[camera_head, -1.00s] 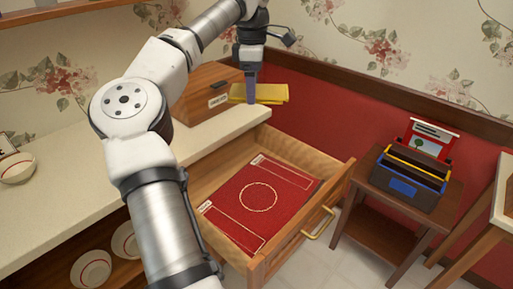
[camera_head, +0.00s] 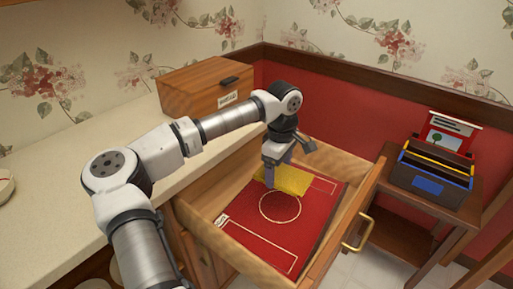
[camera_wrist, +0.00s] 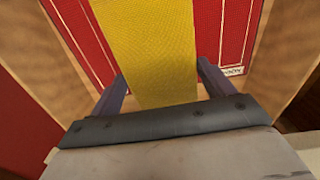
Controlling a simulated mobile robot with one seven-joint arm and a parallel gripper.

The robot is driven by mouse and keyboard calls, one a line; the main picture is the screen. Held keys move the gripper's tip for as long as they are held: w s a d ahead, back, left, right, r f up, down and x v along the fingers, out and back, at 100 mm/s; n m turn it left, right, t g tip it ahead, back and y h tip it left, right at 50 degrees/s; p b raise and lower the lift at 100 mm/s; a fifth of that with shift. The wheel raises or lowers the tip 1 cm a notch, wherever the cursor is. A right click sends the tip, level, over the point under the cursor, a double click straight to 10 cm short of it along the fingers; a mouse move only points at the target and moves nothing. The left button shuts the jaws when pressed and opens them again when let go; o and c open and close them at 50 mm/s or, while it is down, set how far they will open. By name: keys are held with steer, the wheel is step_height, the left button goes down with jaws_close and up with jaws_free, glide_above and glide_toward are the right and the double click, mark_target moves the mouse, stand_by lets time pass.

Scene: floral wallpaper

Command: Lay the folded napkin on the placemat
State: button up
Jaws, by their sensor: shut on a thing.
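The folded yellow napkin (camera_head: 292,182) is over the far part of the red placemat (camera_head: 312,218), which lies in the open wooden drawer (camera_head: 252,268). My gripper (camera_head: 269,181) is shut on the napkin and points down into the drawer. In the wrist view the napkin (camera_wrist: 150,40) runs between the two fingers, with the placemat (camera_wrist: 232,30) showing on both sides of it. The napkin covers part of the mat's far end. I cannot tell whether it touches the mat or hangs just above it.
The drawer walls and its brass handle (camera_head: 358,236) surround the placemat. A wooden box (camera_head: 205,90) stands on the pale counter (camera_head: 110,185) at the back left. A side table (camera_head: 400,206) at the right bears a dark caddy (camera_head: 430,178). The mat's near part is clear.

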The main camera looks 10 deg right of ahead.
steer(key=shift+s+d+f+b, duration=0.15)
steer(key=shift+f+b, duration=0.15)
steer(key=shift+f, duration=0.3)
steer(key=shift+s+a+f+b, duration=0.1)
steer(key=shift+f+b, duration=0.15)
steer(key=shift+f, duration=0.3)
steer(key=shift+f+b, duration=1.3)
steer(key=shift+f, duration=1.2)
steer(key=o, duration=1)
steer(key=shift+r+p, duration=2.55)
steer(key=shift+r, duration=2)
